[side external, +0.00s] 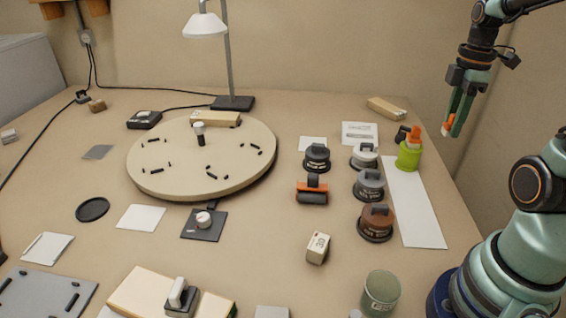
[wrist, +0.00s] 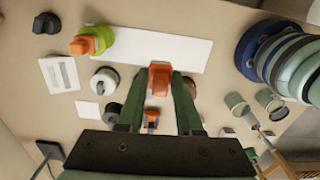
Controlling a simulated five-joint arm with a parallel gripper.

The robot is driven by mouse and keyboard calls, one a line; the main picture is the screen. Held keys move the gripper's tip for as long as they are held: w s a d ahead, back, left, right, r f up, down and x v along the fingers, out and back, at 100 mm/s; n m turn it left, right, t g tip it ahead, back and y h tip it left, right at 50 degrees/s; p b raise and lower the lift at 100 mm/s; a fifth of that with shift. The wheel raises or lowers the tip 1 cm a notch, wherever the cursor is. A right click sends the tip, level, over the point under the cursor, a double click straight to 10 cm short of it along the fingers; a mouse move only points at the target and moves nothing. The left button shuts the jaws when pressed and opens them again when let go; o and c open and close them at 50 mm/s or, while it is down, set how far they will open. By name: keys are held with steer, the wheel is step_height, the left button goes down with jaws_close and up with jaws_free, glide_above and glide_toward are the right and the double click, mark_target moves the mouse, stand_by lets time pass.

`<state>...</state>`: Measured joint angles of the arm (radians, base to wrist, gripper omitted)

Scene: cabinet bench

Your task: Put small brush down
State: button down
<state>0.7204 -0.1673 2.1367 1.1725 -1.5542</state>
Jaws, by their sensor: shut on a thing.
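My gripper (side external: 456,118) is raised at the right, above the far right part of the bench, pointing down. Its green fingers are shut on a small orange thing, which I take to be the small brush (side external: 446,129). In the wrist view my gripper (wrist: 158,90) holds the orange brush (wrist: 159,70) between its fingertips, over the white strip. Most of the brush is hidden by the fingers, so its bristles cannot be made out. It is clear of the bench in the side view.
A long white strip (side external: 416,205) lies bare on the right. A round wooden board (side external: 200,160) and lamp (side external: 207,25) are further left.

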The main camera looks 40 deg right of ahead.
mark_target(427, 203)
steer(key=shift+s+d+f+m, duration=0.2)
steer(key=shift+s+m, duration=0.1)
steer(key=shift+s, duration=0.1)
step_height(427, 203, down, 20)
steer(key=shift+r, duration=0.15)
stand_by(0.4)
steer(key=c, duration=0.6)
jaws_free()
step_height(427, 203, up, 12)
steer(key=w+a+r+m+t, duration=0.2)
steer(key=a+r+m, duration=0.1)
steer(key=a, duration=0.4)
steer(key=w+a+r+m+t, duration=0.1)
steer(key=w+a+r+m, duration=0.1)
steer(key=a+r, duration=0.3)
steer(key=w+a+r+m+t, duration=0.2)
steer(key=a+r+m, duration=0.1)
steer(key=a, duration=0.5)
steer(key=shift+a+r+m+t, duration=0.3)
steer(key=shift+a+r+m, duration=0.1)
steer(key=shift+m, duration=0.1)
